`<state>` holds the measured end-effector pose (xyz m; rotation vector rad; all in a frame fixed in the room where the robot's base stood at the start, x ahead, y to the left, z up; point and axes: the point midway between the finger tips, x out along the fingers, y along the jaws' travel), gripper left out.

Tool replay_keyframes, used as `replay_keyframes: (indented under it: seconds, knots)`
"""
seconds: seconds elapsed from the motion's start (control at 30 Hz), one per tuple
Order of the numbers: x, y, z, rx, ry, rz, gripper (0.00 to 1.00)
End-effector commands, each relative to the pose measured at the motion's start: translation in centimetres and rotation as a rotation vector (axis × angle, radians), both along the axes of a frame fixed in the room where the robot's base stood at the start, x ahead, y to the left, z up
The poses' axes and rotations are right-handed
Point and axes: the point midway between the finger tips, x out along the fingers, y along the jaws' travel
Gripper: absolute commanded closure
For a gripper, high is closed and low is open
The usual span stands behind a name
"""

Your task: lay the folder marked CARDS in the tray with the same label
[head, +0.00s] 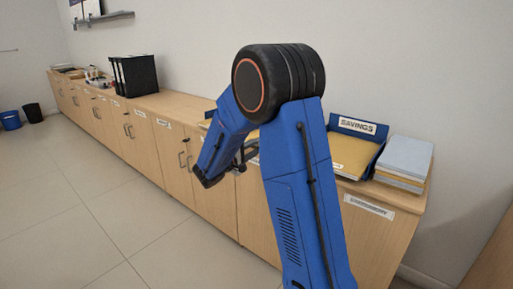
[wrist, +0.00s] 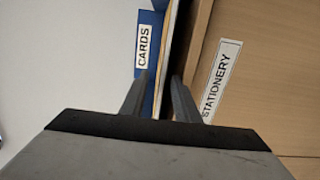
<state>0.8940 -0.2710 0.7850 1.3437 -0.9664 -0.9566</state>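My gripper (wrist: 161,75) shows in the wrist view with its two fingers a little apart. I see nothing clearly clamped between them. A blue panel with a white CARDS label (wrist: 143,45) is just beyond the left finger, turned sideways. Thin cream and blue edges (wrist: 167,50) run beside it, seen through the finger gap. Whether they are folder or tray edges I cannot tell. In the head view my gripper (head: 243,158) is in front of the cabinets, partly covered by my arm. No CARDS label is readable there.
A blue tray marked SAVINGS (head: 357,126) holds a yellow folder (head: 350,153). A grey and tan stack (head: 404,158) lies to its right. The STATIONERY label (wrist: 222,78) is on a cabinet front. Black binders (head: 134,75) stand farther left. The floor (head: 110,215) in front is clear.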

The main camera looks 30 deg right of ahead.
Motion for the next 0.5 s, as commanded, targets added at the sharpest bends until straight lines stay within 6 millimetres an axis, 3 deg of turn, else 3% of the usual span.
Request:
replay_keyframes:
  seconds: [0.27, 0.5]
  knots:
    - [-0.2, 0.6, 0.0, 0.001, 0.0, 0.001, 0.72]
    - [-1.2, 3.8, 0.0, 0.0, 0.0, 0.004, 0.72]
